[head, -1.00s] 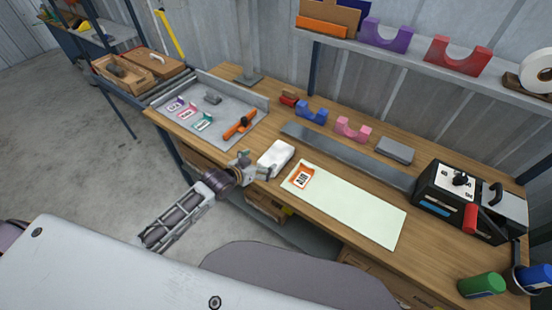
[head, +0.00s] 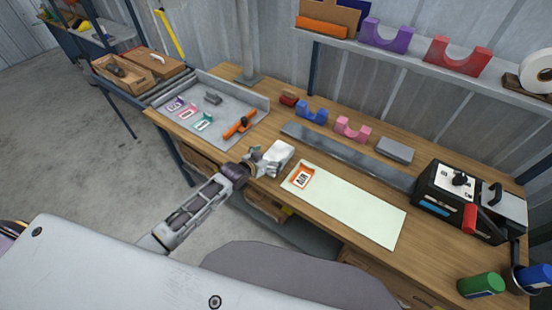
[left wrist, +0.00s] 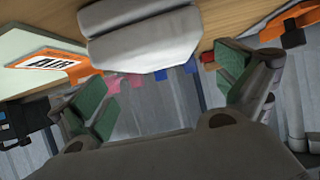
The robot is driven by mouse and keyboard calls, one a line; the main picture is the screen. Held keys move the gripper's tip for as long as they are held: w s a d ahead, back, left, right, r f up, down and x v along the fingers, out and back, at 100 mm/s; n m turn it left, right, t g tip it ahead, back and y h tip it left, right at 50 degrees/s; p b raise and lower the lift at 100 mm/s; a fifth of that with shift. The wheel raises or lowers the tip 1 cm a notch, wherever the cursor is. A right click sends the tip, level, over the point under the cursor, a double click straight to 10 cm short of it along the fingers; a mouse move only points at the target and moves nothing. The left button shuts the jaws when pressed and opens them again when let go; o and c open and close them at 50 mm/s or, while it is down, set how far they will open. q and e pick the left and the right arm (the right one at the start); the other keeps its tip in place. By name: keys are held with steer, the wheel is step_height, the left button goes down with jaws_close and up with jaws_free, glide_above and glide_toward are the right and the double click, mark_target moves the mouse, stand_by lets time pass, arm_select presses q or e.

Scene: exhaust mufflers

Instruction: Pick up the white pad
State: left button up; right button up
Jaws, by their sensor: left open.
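The white pad (head: 281,152) lies on the wooden workbench, just left of the pale green mat, in the head view. In the left wrist view the pad (left wrist: 143,40) fills the upper middle, in front of and between the spread fingers. My left gripper (head: 268,161) is at the pad's near left side and partly covers it. In the left wrist view the left gripper (left wrist: 165,92) shows its green finger pads wide apart with nothing between them. Whether a finger touches the pad cannot be told. My right gripper is in neither view.
The pale green mat (head: 350,210) with an orange AIR label (head: 302,178) lies right of the pad. A grey tray (head: 225,95) with an orange tool (head: 238,124) is to the left. Blue (head: 312,111) and pink (head: 352,128) cradles and a metal strip (head: 340,152) lie behind.

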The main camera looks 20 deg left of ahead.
mark_target(275, 156)
arm_select(q)
steer(key=shift+w, duration=0.1)
stand_by(0.3)
steer(key=shift+p+x, duration=0.3)
steer(key=shift+x, duration=2.25)
steer(key=shift+c, duration=0.4)
steer(key=c, duration=0.5)
steer(key=shift+s+f, duration=0.1)
steer(key=shift+s, duration=0.15)
steer(key=shift+c, duration=0.7)
